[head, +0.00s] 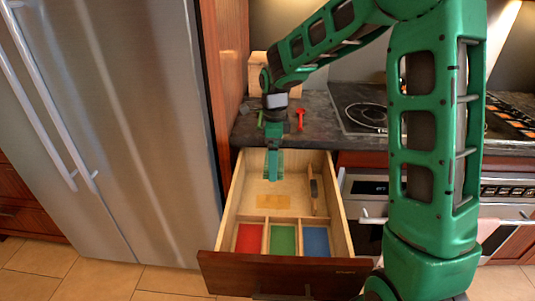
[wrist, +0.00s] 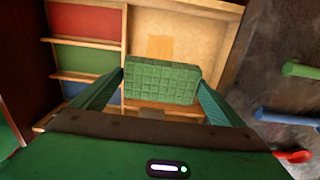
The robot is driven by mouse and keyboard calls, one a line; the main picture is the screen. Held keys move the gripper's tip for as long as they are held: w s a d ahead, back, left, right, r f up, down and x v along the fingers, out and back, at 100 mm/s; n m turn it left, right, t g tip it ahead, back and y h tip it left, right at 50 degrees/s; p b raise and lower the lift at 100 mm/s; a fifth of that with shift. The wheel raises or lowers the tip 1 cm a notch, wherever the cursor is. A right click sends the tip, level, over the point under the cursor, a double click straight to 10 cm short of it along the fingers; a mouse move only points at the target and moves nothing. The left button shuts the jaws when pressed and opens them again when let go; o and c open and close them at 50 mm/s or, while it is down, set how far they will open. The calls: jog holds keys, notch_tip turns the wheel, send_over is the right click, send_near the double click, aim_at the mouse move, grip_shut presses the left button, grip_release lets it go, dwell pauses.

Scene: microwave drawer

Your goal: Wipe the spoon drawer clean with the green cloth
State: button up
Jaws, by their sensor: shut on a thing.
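The drawer (head: 228,205) is pulled open below the counter. My gripper (head: 272,170) reaches down into its rear part. In the wrist view my gripper (wrist: 162,80) is shut on the green cloth (wrist: 162,84), a thick grid-textured pad gripped by its two ends. The cloth is mostly hidden by the gripper in the head view. A tan stain-like patch (head: 272,201) lies on the drawer floor, in front of the gripper; it also shows in the wrist view (wrist: 160,47). I cannot tell whether the cloth touches the floor.
Red (head: 249,238), green (head: 283,239) and blue (head: 316,241) compartments line the drawer's front. A brown wooden piece (head: 314,188) lies along its right side. A red utensil (head: 300,117) lies on the counter (head: 325,128). A fridge (head: 120,120) stands left; an oven is right.

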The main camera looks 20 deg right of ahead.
send_near(261, 200)
jog(key=shift+s+d+f, duration=0.1)
jog(key=shift+s+d, duration=0.2)
jog(key=shift+d, duration=0.35)
jog(key=shift+s+d+f, duration=0.1)
jog(key=shift+s+d, duration=0.25)
jog(key=shift+d, duration=0.25)
jog(key=shift+s+d+f, duration=0.1)
jog(key=shift+s+d, duration=0.2)
jog(key=shift+d, duration=0.35)
jog(key=shift+w+a+f, duration=0.3)
jog(key=shift+a+f, duration=0.4)
jog(key=shift+f, duration=0.1)
jog(key=shift+w+a+f, duration=0.3)
jog(key=shift+a+f, duration=0.35)
jog(key=shift+f, duration=0.1)
jog(key=shift+w+a+f, duration=0.3)
jog(key=shift+a+f, duration=0.4)
jog(key=shift+f, duration=0.1)
jog(key=shift+f, duration=0.55)
jog(key=shift+d, duration=0.15)
